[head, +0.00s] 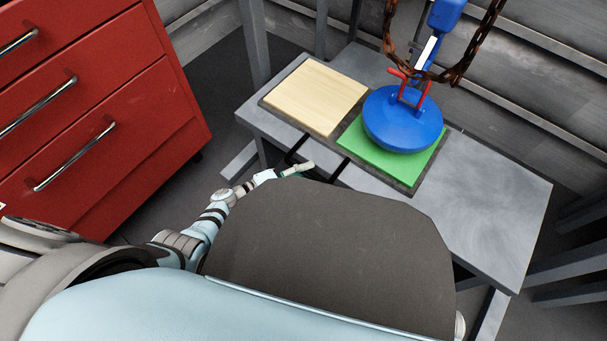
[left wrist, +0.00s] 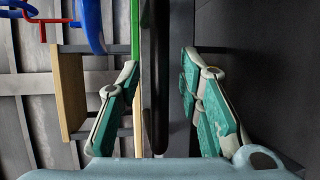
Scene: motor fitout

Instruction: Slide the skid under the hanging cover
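The hanging cover (head: 402,119) is a blue disc with a red handle on top, held below a blue hoist part. It hangs over a green square plate (head: 384,168); the head view does not show whether they touch. A pale wooden square (head: 315,95) lies left of the green plate. I cannot tell for certain which piece is the skid. My left gripper (head: 303,168) is at the table's front edge. In the left wrist view its fingers are open, with a dark bar (left wrist: 155,85) between them and gaps visible. My right gripper is not seen.
The grey metal table (head: 500,215) is clear at its right end. A rusty chain (head: 458,72) hangs beside the hoist. A red drawer cabinet (head: 95,110) stands at the left. A ribbed grey wall is behind the table.

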